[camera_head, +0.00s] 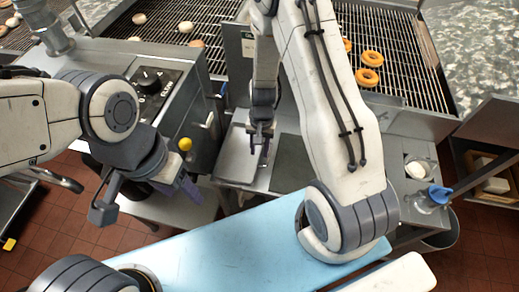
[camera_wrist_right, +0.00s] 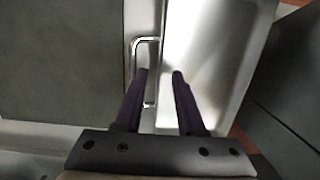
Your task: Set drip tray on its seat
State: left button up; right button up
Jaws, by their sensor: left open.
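The drip tray appears to be the shallow pale metal tray (camera_head: 237,160) at the centre of the head view. It also fills the upper right of the right wrist view (camera_wrist_right: 215,45). A thin bent metal handle (camera_wrist_right: 146,40) stands out from its side. My right gripper (camera_head: 261,140) points down over the handle side of the tray. In the wrist view its fingers (camera_wrist_right: 160,75) are apart, straddling the rim, with one overlapping the handle; contact cannot be told. My left gripper (camera_head: 146,199) is open and empty, left of the tray. I cannot make out the tray's seat for certain.
A dark flat panel (camera_head: 292,160) lies right of the tray. A control box with a black knob (camera_head: 149,80) stands at left. Wire racks with doughnuts (camera_head: 369,77) are behind. A light blue surface (camera_head: 220,245) lies in front. A blue-capped bottle (camera_head: 432,200) is at right.

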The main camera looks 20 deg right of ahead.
notch_tip(320, 180, up, 10)
jog(key=shift+w+d, duration=0.4)
jog(key=shift+w, duration=0.05)
jog(key=shift+f, duration=0.1)
jog(key=s+a+r+n, duration=0.7)
jog(key=s+a+r, duration=0.1)
jog(key=a+r, duration=0.25)
jog(key=s+a+r+n, duration=0.1)
jog(key=s+r+n, duration=0.1)
jog(key=s, duration=0.3)
jog(key=s+a+r+n+t, duration=0.1)
jog(key=s+r+n, duration=0.2)
jog(key=s+n, duration=0.2)
jog(key=shift+s+a, duration=0.35)
jog(key=shift+s, duration=0.15)
